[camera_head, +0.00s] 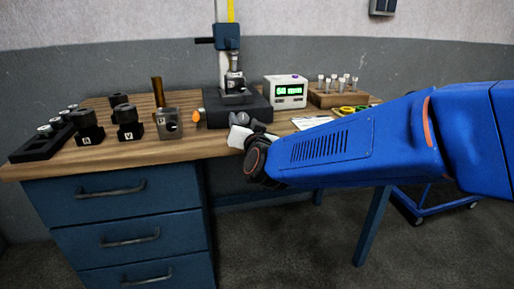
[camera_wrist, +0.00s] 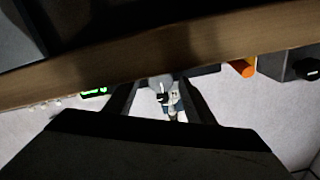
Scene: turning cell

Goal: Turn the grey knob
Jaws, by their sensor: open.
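My gripper (camera_head: 243,133) is at the end of the blue arm, over the front edge of the bench, in front of the press-like stand. In the wrist view my gripper (camera_wrist: 160,83) is open, with a dark finger on each side. A grey rounded part (camera_wrist: 160,79) shows between the fingertips; I cannot tell whether it is the grey knob or whether they touch it. The stand (camera_head: 233,82) has a dark base and a blue head on a pale column. In the head view my gripper hides part of the base's front.
The wooden bench (camera_head: 80,154) has blue drawers (camera_head: 120,213) below. A white box with a green display (camera_head: 287,91) stands right of the stand, beside a wooden block of pins (camera_head: 340,97). Dark blocks (camera_head: 130,130), a grey block (camera_head: 169,125) and an orange-ended item (camera_head: 198,117) are left.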

